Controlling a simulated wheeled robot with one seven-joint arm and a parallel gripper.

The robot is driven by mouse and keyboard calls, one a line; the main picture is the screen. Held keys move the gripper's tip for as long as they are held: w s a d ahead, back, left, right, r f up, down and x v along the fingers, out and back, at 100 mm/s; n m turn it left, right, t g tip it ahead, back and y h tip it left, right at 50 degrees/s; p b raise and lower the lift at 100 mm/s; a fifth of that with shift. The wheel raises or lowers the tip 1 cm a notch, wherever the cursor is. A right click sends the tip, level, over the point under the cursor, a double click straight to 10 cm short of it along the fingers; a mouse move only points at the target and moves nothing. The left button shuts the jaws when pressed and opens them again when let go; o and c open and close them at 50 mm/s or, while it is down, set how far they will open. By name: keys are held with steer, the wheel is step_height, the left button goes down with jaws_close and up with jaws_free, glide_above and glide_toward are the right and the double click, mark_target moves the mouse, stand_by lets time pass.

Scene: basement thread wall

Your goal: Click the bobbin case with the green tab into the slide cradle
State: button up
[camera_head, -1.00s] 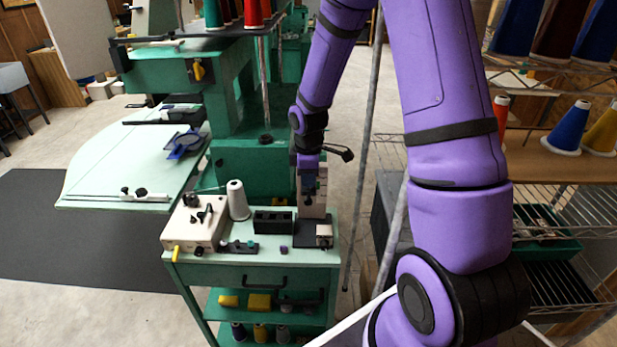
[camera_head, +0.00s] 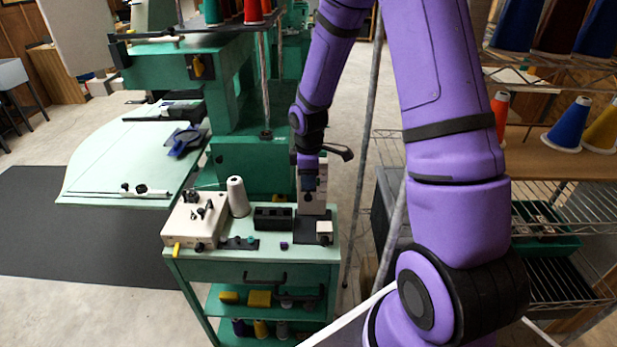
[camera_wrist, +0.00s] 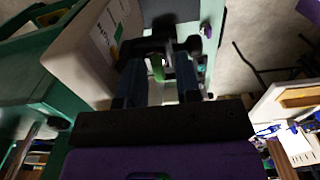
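My gripper (camera_head: 309,187) points down beside the upright pale block of a small fixture on the cart top. In the wrist view its two dark fingers (camera_wrist: 158,72) stand apart, with a small green piece (camera_wrist: 157,68) between them, likely the green tab of the bobbin case. I cannot tell whether the fingers press on it. A black bracket-like part (camera_wrist: 160,45) lies just beyond the fingertips, possibly the slide cradle; the contact there is hidden. The fixture's dark base (camera_head: 311,230) and pale block (camera_head: 314,200) stand at the cart's right side.
Left of the fixture on the cart (camera_head: 262,256) are a black divided holder (camera_head: 272,218), a white cone (camera_head: 237,197), a pale box with knobs (camera_head: 195,220) and a small purple piece (camera_head: 284,246). A green machine stands behind. A shelf rack with thread cones (camera_head: 567,125) is at right.

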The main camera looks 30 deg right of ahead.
step_height(320, 180, up, 11)
stand_by(0.5)
steer(key=shift+f, duration=0.1)
